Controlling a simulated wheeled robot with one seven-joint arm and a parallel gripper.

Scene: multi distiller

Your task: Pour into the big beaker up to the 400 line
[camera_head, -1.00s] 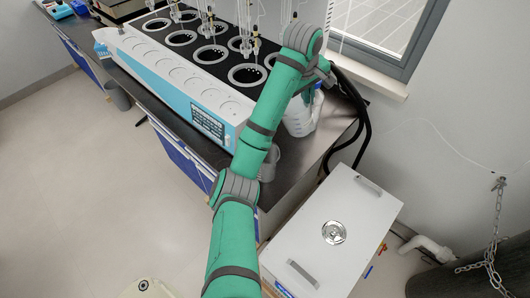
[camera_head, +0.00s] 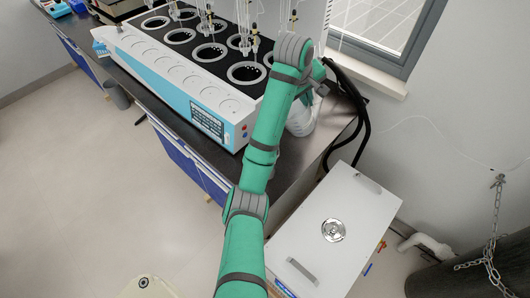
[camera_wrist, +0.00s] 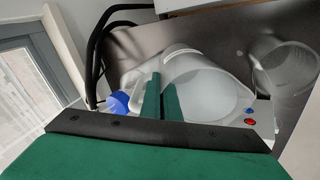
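A whitish translucent plastic jug (camera_head: 301,120) stands at the bench's right end, partly behind my arm. In the wrist view the jug (camera_wrist: 212,92) shows its wide round mouth. My gripper (camera_wrist: 162,78) has its two green fingers close together at the jug's left side, and seems shut on its handle; the handle between the fingers is hardly visible. A clear beaker (camera_wrist: 286,70) is on the dark bench at the right of the wrist view, apart from the jug. My arm hides it in the head view. I cannot read a liquid level or lines.
A blue cap (camera_wrist: 118,103) shows left of the jug. The white and blue distiller (camera_head: 190,85) with its round wells and glassware fills the bench left of my arm. Black hoses (camera_head: 352,105) hang at the right. A white cabinet (camera_head: 335,225) stands in front.

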